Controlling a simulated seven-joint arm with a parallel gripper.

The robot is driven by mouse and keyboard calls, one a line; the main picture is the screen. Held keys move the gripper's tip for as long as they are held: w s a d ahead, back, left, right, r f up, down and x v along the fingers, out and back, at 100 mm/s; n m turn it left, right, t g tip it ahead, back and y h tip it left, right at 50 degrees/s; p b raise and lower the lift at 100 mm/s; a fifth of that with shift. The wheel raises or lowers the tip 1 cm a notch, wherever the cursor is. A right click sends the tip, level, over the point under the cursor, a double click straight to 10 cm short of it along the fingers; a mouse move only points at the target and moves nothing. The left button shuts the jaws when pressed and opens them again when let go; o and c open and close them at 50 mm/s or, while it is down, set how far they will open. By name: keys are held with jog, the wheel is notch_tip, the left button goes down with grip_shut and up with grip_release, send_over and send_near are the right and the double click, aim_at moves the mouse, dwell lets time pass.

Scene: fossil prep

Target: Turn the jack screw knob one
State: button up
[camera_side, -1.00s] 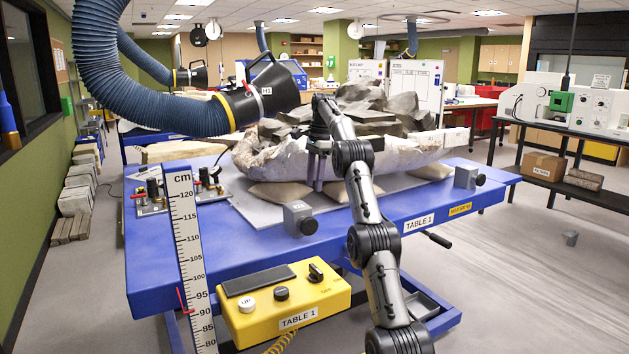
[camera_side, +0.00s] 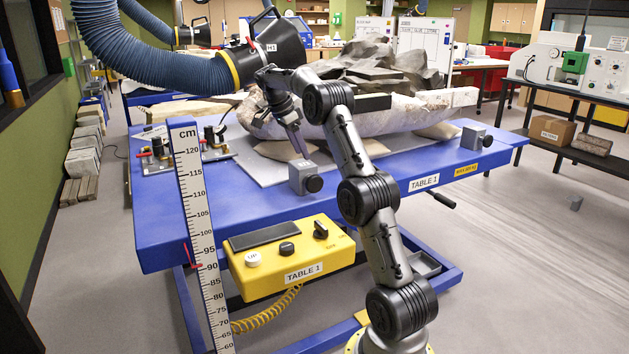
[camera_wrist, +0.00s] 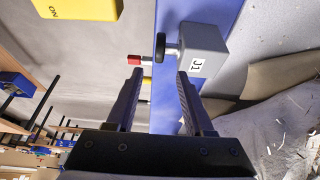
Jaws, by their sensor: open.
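The jack block marked J1 (camera_wrist: 205,48) is a grey box at the table's edge. Its black knob (camera_wrist: 160,47) sticks out on the left in the wrist view. In the side view the block (camera_side: 301,176) stands on the near table edge, with the knob (camera_side: 314,184) facing the camera side. My gripper (camera_wrist: 159,74) is open and empty. In the wrist view the knob lies beyond the fingertips, roughly between the two finger lines, apart from them. In the side view my gripper (camera_side: 301,150) points down just above and behind the block.
A plaster-jacketed fossil (camera_side: 440,105) rests on pads at the back of the blue table (camera_side: 400,172). A second jack block (camera_side: 472,137) stands to the right. A yellow control box (camera_side: 300,252) hangs below the near edge. A black extraction hood (camera_side: 275,42) is above left of my arm.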

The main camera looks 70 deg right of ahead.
aim_at(313, 176)
jog(key=x, duration=1.2)
jog(key=shift+f, duration=0.1)
grip_shut()
